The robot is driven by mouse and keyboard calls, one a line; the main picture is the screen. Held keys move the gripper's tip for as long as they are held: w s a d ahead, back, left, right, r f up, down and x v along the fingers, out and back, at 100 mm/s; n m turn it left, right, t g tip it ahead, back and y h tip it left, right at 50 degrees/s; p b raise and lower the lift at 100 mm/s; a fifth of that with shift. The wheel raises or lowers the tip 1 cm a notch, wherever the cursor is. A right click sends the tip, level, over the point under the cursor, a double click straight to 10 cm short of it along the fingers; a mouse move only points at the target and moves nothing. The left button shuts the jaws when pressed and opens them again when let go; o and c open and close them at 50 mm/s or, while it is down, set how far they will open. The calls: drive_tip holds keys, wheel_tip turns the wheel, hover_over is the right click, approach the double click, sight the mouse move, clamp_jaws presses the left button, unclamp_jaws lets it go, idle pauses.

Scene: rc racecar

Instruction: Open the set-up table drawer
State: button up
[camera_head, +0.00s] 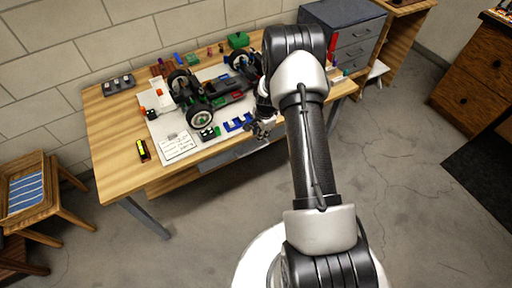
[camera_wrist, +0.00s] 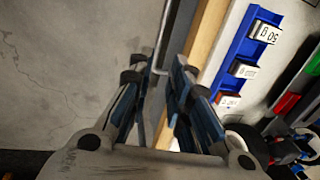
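The set-up table (camera_head: 118,165) is wooden and stands against the wall. Its grey drawer (camera_head: 222,160) sits under the front edge, partly hidden by my arm; it looks shut or nearly so. In the wrist view, a thin metal bar handle (camera_wrist: 164,35) runs along the grey drawer front (camera_wrist: 184,28), beside the wooden table edge. My gripper (camera_head: 262,130) is at the table's front edge. In the wrist view my gripper (camera_wrist: 158,75) is open, with one finger on each side of the handle's near end. I cannot tell whether either finger touches it.
An RC car (camera_head: 205,92) stands on a white mat on the table, with a blue holder (camera_head: 238,123) near the front edge. A stool (camera_head: 40,190) stands left and a grey drawer cabinet (camera_head: 350,38) at the back right. The floor in front is clear.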

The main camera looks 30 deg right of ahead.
sight(256, 149)
drive_tip(key=w+f+b, duration=0.1)
drive_tip(key=f, duration=0.3)
drive_tip(key=f+b, duration=0.1)
drive_tip(key=f, duration=0.3)
drive_tip(key=w+f+b, duration=0.1)
drive_tip(key=f, duration=0.4)
drive_tip(key=shift+w+a+f, duration=0.1)
drive_tip(key=shift+w, duration=0.2)
drive_tip(key=shift+c, duration=0.2)
clamp_jaws()
